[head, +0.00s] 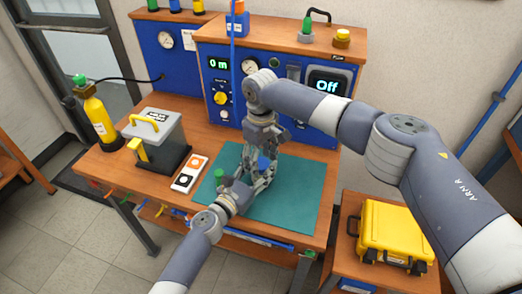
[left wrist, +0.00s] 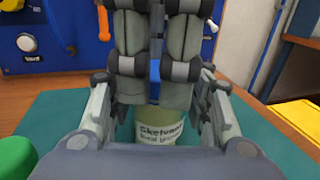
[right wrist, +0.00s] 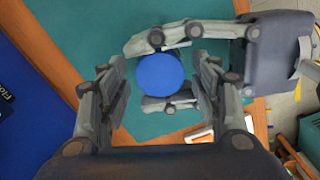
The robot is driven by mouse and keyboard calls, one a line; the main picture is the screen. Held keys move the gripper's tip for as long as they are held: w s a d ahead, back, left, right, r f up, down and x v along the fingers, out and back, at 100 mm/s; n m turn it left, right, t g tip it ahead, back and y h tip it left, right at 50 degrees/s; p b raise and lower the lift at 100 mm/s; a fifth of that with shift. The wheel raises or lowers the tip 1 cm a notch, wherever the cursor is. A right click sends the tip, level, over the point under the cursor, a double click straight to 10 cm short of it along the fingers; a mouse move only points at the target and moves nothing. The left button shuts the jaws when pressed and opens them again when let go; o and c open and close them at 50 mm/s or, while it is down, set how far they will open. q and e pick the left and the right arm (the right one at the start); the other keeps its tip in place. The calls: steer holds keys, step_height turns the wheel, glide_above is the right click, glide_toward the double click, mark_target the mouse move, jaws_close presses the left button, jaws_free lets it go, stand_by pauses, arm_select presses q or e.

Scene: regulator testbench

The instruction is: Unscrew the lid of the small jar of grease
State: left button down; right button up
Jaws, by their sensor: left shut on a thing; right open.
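The grease jar (left wrist: 160,128), pale with printed lettering, stands upright over the green mat; my right gripper partly hides it in the left wrist view. Its round blue lid (right wrist: 160,70) shows from above in the right wrist view and as a small blue patch in the head view (head: 263,163). My left gripper (head: 261,180) is shut on the jar, with a finger on either side below the lid. My right gripper (right wrist: 160,78) is open and points down from above, with its fingers apart on both sides of the lid.
A green-topped item (head: 219,177) stands close to my left gripper. A grey box with a yellow handle (head: 158,140) and a two-button panel (head: 189,173) are to the left. The blue testbench (head: 222,92) rises behind. The right part of the green mat (head: 305,195) is clear.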

steer(key=shift+f, duration=0.15)
steer(key=shift+c, duration=0.5)
steer(key=c, duration=0.9)
steer(key=o, duration=1.1)
steer(key=shift+c, duration=0.2)
steer(key=shift+r, duration=2.25)
arm_select(q)
steer(key=c, duration=0.7)
jaws_free()
steer(key=shift+c, duration=0.2)
